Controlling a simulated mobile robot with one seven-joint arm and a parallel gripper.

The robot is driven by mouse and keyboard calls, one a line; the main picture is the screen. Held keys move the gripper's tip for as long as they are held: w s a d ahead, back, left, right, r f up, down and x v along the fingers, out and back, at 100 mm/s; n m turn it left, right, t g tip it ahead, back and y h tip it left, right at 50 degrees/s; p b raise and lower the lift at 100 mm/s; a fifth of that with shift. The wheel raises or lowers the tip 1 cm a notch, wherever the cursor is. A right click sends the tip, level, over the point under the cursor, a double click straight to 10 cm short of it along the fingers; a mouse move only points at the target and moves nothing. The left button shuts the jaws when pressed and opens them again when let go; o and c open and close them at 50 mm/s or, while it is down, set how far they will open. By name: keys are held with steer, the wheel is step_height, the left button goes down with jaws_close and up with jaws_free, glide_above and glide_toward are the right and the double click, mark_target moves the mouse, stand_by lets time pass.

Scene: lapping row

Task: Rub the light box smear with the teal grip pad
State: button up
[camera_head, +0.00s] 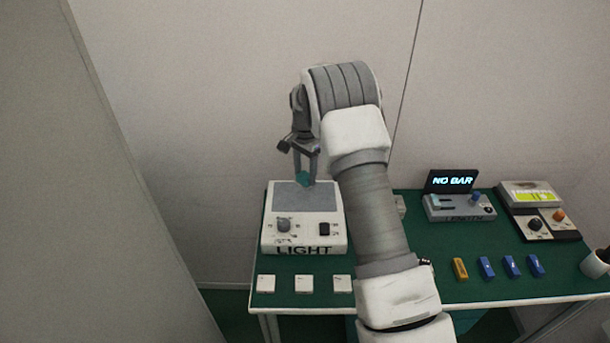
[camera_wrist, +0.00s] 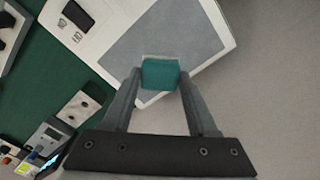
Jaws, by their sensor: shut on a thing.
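The light box (camera_head: 262,226) is white with a grey panel (camera_head: 318,195) on top, a knob, a dark switch and the word LIGHT on its front. My gripper (camera_head: 304,178) is shut on the teal grip pad (camera_head: 303,179) at the panel's far edge. In the wrist view the teal pad (camera_wrist: 160,74) sits between both fingertips, over the edge of the grey panel (camera_wrist: 150,45). I cannot tell whether the pad touches the panel. I see no clear smear on the panel; the pad and fingers hide part of it.
The green table (camera_head: 400,275) holds several white blocks (camera_head: 304,284) in front of the light box.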

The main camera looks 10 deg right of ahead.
steer(key=shift+r, duration=0.75)
steer(key=shift+r+p, duration=0.1)
steer(key=shift+p, duration=0.2)
steer(key=shift+r+p, duration=0.85)
steer(key=shift+r, duration=0.55)
